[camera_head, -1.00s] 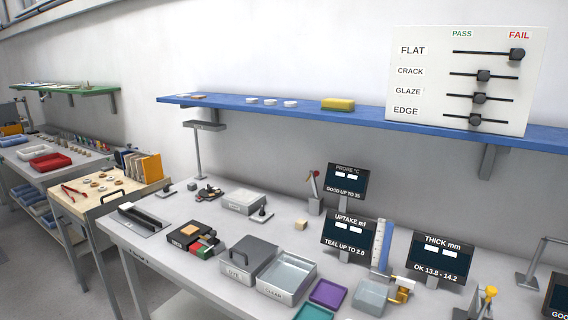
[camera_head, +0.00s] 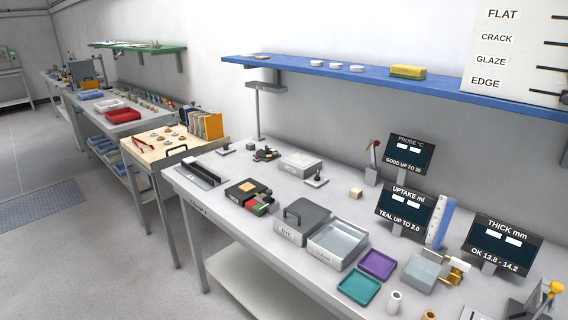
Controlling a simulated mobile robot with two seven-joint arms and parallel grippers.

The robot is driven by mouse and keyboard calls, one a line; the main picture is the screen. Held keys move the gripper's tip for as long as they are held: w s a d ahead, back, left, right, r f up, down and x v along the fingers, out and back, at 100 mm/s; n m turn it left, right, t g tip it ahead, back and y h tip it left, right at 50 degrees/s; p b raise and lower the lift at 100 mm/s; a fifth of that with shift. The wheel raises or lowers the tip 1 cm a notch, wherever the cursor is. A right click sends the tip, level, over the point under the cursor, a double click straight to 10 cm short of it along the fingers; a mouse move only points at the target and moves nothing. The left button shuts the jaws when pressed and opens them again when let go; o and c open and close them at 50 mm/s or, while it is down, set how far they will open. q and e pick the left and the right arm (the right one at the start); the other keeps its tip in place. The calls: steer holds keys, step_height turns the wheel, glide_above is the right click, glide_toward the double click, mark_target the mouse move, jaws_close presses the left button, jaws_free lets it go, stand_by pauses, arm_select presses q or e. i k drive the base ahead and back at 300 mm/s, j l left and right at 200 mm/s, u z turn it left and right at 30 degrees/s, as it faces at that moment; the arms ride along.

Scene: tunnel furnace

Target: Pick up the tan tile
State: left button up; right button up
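A small tan-orange square piece (camera_head: 247,187) lies on top of a black box-like fixture (camera_head: 236,193) on the grey bench, and looks like the tan tile. A red and green part (camera_head: 260,206) sits at the fixture's front right. A small tan block (camera_head: 355,192) stands apart on the bench, further right. Neither of my grippers shows in the head view.
A lidded grey box (camera_head: 300,228), a clear-water tray (camera_head: 338,240), a purple tray (camera_head: 377,264) and a teal tray (camera_head: 359,286) stand along the bench's front. Display screens (camera_head: 404,207) stand behind. A wooden-topped table (camera_head: 150,146) stands left. Floor at lower left is clear.

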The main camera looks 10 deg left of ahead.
mark_target(247, 187)
steer(key=j+z, duration=0.1)
steer(key=z, duration=0.25)
steer(key=j+z, duration=0.1)
steer(key=z, duration=0.25)
steer(key=i+j+z, duration=0.1)
steer(key=z, duration=0.25)
steer(key=j+z, duration=0.35)
steer(key=j, duration=0.15)
steer(key=k+j+z, duration=0.15)
steer(key=j+z, duration=0.2)
steer(key=j, duration=0.15)
steer(key=k+j+z, duration=0.1)
steer(key=j, duration=0.25)
steer(key=k+j+z, duration=0.1)
steer(key=j, duration=0.25)
steer(key=k+j+z, duration=0.1)
steer(key=j, duration=0.25)
steer(key=k+j, duration=0.15)
steer(key=j, duration=0.2)
steer(key=k+j, duration=0.1)
steer(key=j, duration=0.2)
steer(key=k+j, duration=0.15)
steer(key=j, duration=0.2)
steer(key=z, duration=0.05)
